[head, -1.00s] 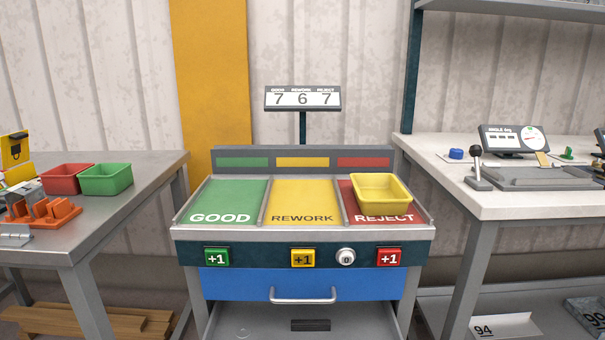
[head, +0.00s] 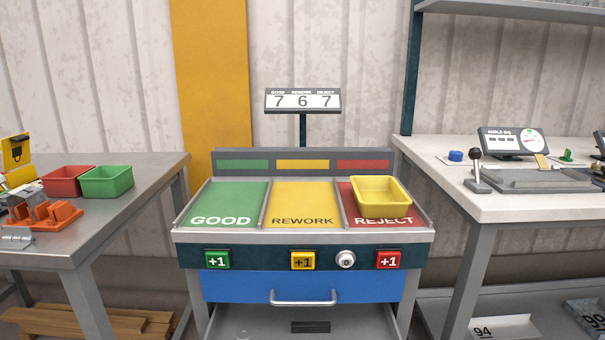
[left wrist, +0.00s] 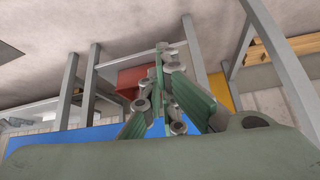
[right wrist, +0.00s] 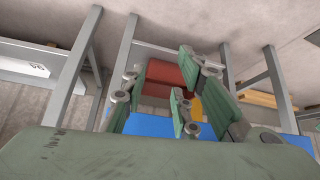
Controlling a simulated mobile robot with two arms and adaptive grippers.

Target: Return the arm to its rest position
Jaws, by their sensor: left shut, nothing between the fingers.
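Neither of my arms shows in the head view. In the left wrist view my left gripper (left wrist: 159,80) is shut with its finger pads together and nothing between them. In the right wrist view my right gripper (right wrist: 182,90) has its finger pads apart and holds nothing. Behind both grippers the wrist views show the blue drawer front, a red-brown box shape and grey table legs. Both grippers look clear of these. The exact place of each arm relative to my body cannot be told.
A sorting stand (head: 300,236) with green, yellow and red fields is ahead. A yellow bin (head: 381,191) sits on its REJECT field. A left table (head: 130,212) holds red and green bins. A right bench (head: 500,206) carries an angle gauge. Its counter (head: 303,101) reads 7, 6, 7.

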